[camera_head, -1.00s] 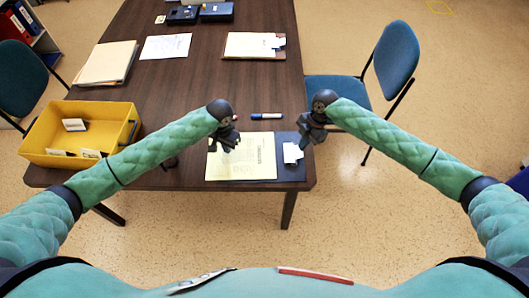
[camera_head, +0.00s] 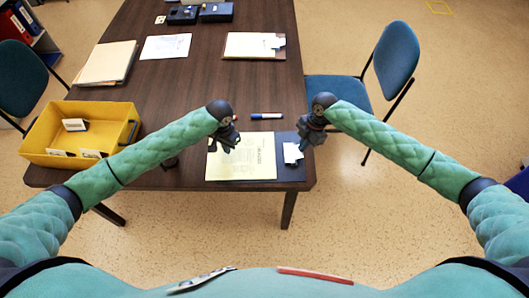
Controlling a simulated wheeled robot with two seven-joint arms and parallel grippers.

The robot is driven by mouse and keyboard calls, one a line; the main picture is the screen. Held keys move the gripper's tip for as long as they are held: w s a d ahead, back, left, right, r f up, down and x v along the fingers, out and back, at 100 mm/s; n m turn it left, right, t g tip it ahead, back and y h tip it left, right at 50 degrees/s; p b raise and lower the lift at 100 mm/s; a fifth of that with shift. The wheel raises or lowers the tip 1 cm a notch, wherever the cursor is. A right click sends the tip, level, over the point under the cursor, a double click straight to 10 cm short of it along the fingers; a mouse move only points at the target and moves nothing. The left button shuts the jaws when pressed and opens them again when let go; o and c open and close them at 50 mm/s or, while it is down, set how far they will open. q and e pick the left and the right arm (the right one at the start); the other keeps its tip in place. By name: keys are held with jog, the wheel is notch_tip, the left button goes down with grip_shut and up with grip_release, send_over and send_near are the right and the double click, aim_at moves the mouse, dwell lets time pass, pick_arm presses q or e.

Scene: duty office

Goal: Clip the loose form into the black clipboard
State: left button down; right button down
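The black clipboard (camera_head: 291,174) lies at the near right corner of the dark table, its silver clip (camera_head: 292,153) at its right side. The pale yellow printed form (camera_head: 250,160) lies flat over the clipboard's left part. Its right edge appears to stop short of the clip. My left gripper (camera_head: 222,147) is over the form's upper left part, fingers apart; I cannot tell whether it touches the paper. My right gripper (camera_head: 307,143) is beside the clip, at the clipboard's upper right corner; its finger gap is not clear.
A blue marker (camera_head: 266,116) lies just behind the clipboard. A yellow bin (camera_head: 85,112) with cards stands at the left. A brown clipboard (camera_head: 236,53), a white sheet (camera_head: 165,47), folders (camera_head: 105,63) and black devices (camera_head: 216,11) lie farther back. A blue chair (camera_head: 396,55) stands at the right.

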aim_at(241, 155)
pick_arm(q)
jog(key=shift+f, duration=1.25)
dwell(2.2)
jog(key=shift+d+r, duration=0.1)
jog(key=shift+d, duration=1.7)
dwell(1.1)
jog(key=shift+s+d, duration=0.1)
jog(key=shift+d, duration=0.5)
dwell(0.4)
